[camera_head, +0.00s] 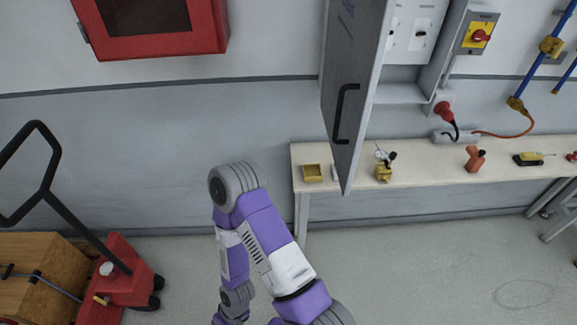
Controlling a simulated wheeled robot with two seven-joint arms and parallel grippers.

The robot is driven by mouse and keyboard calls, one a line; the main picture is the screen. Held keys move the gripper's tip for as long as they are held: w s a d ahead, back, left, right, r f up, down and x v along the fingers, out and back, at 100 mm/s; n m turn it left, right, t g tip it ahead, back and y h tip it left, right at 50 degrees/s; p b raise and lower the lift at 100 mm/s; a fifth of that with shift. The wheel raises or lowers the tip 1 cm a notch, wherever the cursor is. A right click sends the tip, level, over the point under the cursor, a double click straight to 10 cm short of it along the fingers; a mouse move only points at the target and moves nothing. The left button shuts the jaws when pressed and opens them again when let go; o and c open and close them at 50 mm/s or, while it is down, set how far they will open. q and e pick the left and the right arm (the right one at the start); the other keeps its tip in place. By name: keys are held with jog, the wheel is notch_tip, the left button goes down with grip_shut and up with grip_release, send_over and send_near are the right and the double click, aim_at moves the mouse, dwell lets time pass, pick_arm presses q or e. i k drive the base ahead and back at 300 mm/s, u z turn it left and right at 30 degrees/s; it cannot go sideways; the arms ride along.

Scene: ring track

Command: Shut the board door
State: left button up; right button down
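The board door (352,70) is a tall grey panel with a black bar handle (345,113). It stands swung open, seen nearly edge-on, at the left side of the grey board (402,92) on the wall. The board's inside shows white switch panels (411,30). One of my arms, purple and white, rises from the bottom centre and bends back down, left of the door and apart from it in the picture. No gripper fingers show in the view; both grippers are out of sight.
A narrow bench (440,178) runs under the board, with a yellow tray (312,172), an orange tool (474,158) and other small items on it. A red wall cabinet (160,28) hangs upper left. A red trolley (125,272) with a box (38,268) stands lower left.

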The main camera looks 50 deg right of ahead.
aim_at(358, 31)
jog(key=u, duration=0.05)
jog(key=i, duration=1)
jog(key=z, duration=1.95)
